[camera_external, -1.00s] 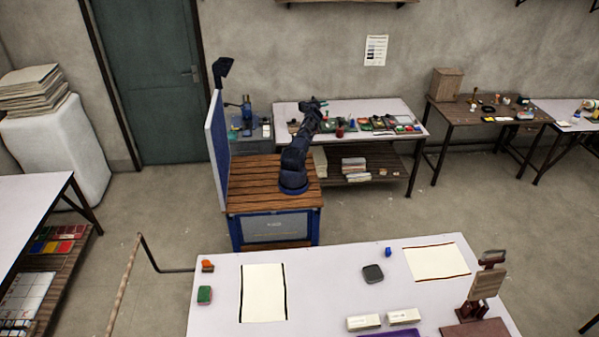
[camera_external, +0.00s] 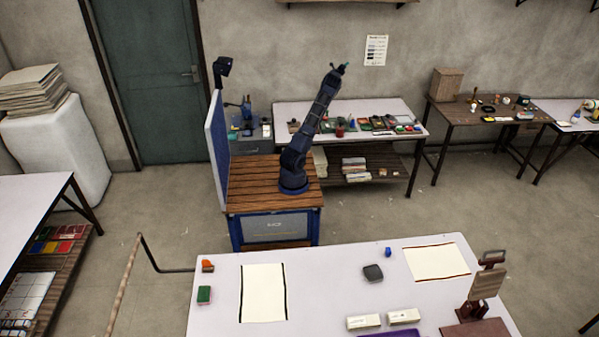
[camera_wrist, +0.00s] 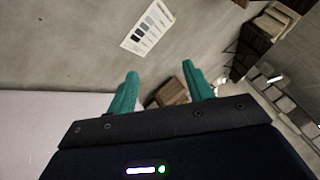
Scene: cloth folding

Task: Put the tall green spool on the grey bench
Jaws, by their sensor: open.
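My gripper (camera_external: 340,68) is raised high above the back table, near the top of my extended arm. In the wrist view my gripper (camera_wrist: 162,82) shows two green fingers spread apart with nothing held between them. I cannot pick out a tall green spool for certain; several small green, red and blue items lie on the back table and are too small to tell apart. A low grey unit (camera_external: 254,144) stands left of that table with a blue item on it; I cannot tell whether it is the grey bench.
The back table (camera_external: 385,106) has a cluttered top and a lower shelf. A brown table (camera_external: 446,113) with a wooden box (camera_external: 447,83) stands to its right. The pale front table (camera_external: 330,275) holds papers and small blocks. Open floor lies between the tables.

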